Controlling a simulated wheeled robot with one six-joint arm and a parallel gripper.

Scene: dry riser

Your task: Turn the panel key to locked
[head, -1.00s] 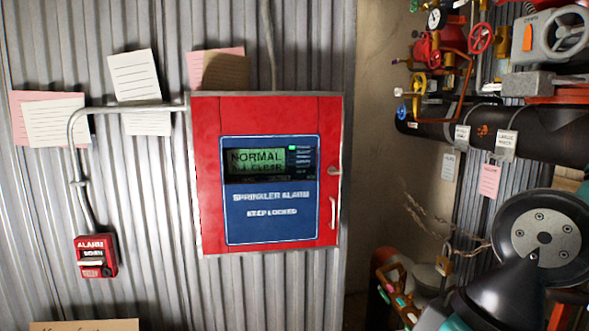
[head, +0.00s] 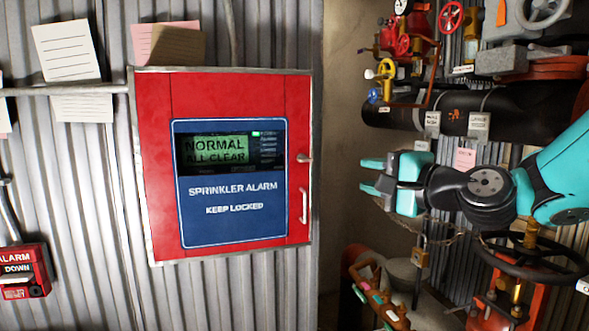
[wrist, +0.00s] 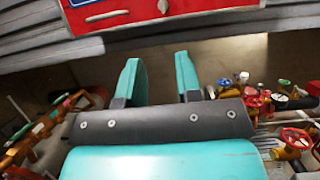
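The red alarm panel (head: 158,180) hangs on the corrugated wall, its door shut. Its blue face reads "SPRINKLER ALARM, KEEP LOCKED" and its screen (head: 216,150) reads "NORMAL ALL CLEAR". A small metal key (head: 304,159) sticks out near the door's right edge, above a pale handle (head: 304,206). My gripper (head: 371,176) is right of the panel, pointing left toward it, apart from the key. In the wrist view its teal fingers (wrist: 160,75) stand apart with nothing between them; the key (wrist: 163,6) and handle (wrist: 107,16) show beyond them at the top.
A red alarm box (head: 24,272) is at lower left, and papers (head: 66,50) are on the wall. Pipes with valves (head: 405,45), a black handwheel (head: 532,257) and a tool rack (head: 380,290) crowd the right. Space between gripper and panel looks clear.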

